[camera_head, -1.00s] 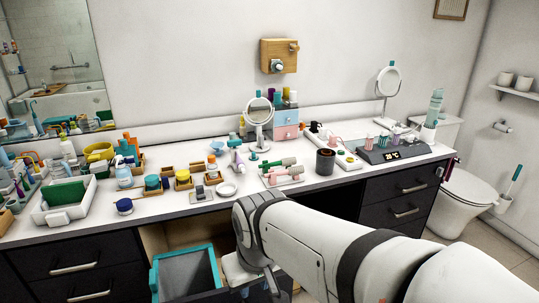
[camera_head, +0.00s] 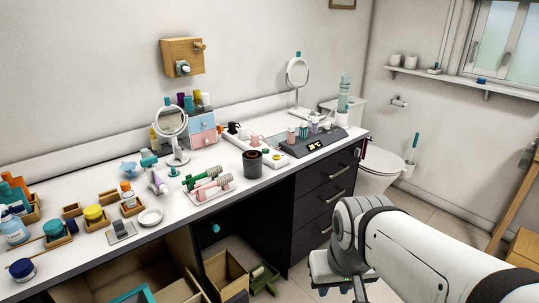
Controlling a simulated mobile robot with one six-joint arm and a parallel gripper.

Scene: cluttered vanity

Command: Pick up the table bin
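A small dark open-topped cylinder (camera_head: 252,163), which looks like the table bin, stands upright on the white vanity top, near its front edge and right of the middle. Its inside looks brownish.
Pink and green brushes on a tray (camera_head: 210,193) lie left of the bin. A dark scale (camera_head: 315,147) and a round mirror (camera_head: 298,72) stand to its right and behind. Under the counter are an open wooden box (camera_head: 226,270) and a teal-rimmed container (camera_head: 135,295).

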